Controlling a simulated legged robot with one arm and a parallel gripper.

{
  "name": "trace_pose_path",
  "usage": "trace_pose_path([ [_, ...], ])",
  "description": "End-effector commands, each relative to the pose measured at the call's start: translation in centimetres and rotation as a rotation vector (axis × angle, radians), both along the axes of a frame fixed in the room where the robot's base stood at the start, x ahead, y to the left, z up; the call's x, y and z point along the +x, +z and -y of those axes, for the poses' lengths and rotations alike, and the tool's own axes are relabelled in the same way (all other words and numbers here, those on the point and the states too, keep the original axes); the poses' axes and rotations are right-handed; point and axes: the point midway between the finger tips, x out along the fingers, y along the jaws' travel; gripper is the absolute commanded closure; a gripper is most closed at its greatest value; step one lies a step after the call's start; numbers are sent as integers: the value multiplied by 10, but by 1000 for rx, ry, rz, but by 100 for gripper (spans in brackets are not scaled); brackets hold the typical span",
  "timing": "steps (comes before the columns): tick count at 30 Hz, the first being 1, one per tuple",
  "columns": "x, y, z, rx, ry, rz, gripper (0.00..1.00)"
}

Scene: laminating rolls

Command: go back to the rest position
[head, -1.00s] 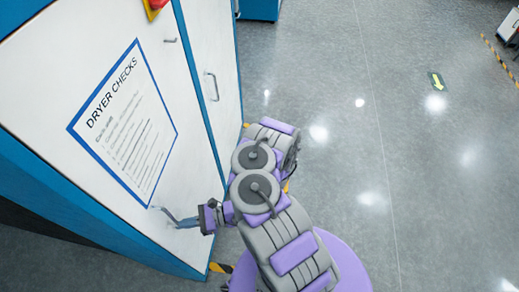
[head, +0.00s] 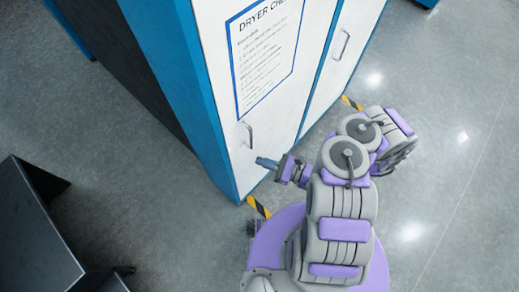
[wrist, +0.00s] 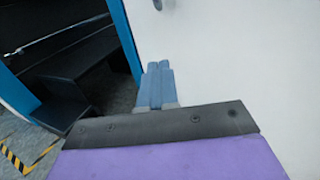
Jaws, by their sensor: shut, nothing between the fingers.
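My gripper (head: 258,161) is shut and empty in the head view. Its blue fingers point left at the white front of the dryer cabinet (head: 228,148), close to its lower part. A metal door handle (head: 248,134) is just above and left of the fingertips; the fingers are apart from it. In the wrist view the two blue fingers (wrist: 159,68) are pressed together, with the white cabinet face to their right. My arm is bent, with its grey and purple links at the lower right of the head view.
A "Dryer checks" sheet (head: 263,50) is on the cabinet door, and a second handle (head: 343,45) is farther right. A dark table (head: 32,240) stands at the lower left. Yellow-black floor tape (head: 258,207) runs by the cabinet base. Grey floor is open at right.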

Motion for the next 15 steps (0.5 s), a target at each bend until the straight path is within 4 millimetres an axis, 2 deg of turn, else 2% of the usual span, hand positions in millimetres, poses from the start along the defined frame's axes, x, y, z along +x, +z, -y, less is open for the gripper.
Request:
trace_pose_path([
  [3, -18, 1, 25, -2, -6, -4, 100],
  [6, -31, 0, 37, -4, -5, -1, 100],
  [15, -50, -2, 47, -14, 0, -1, 100],
])
